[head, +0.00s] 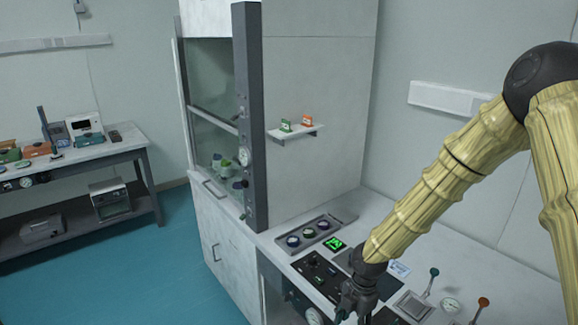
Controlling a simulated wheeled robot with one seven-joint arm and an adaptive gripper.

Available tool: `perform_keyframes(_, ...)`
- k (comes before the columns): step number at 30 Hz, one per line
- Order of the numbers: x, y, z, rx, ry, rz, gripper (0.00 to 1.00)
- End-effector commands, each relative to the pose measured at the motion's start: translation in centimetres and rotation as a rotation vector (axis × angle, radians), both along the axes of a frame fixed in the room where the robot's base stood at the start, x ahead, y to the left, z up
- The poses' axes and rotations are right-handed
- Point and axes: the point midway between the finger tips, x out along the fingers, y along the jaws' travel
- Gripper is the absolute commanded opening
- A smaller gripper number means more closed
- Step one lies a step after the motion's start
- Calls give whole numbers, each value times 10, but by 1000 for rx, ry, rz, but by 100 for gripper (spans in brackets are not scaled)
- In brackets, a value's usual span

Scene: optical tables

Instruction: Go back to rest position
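My arm reaches in from the right in the head view, covered in a yellowish sleeve with dark joints. My gripper (352,308) hangs at the arm's lower end, low in the picture, over or just in front of the dark control panel (318,272) on the white bench (367,206). The fingers are dark and partly cut off by the lower edge. I cannot tell how far apart they are or whether they touch anything.
A fume hood (216,130) rises behind. Open floor (150,275) lies left, before another table (125,145).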

Motion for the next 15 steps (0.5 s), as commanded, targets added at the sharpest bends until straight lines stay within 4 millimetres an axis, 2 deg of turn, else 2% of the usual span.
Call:
perform_keyframes(1, -9, 2, -13, 10, 16, -47, 51)
perform_keyframes(5, -36, 10, -45, 39, 54, -205, 51)
perform_keyframes(8, -65, 17, -79, 59, 100, -384, 51)
perform_keyframes(12, -118, 23, -134, 70, 173, -733, 51)
perform_keyframes(15, -156, 22, -169, 57, 213, -996, 51)
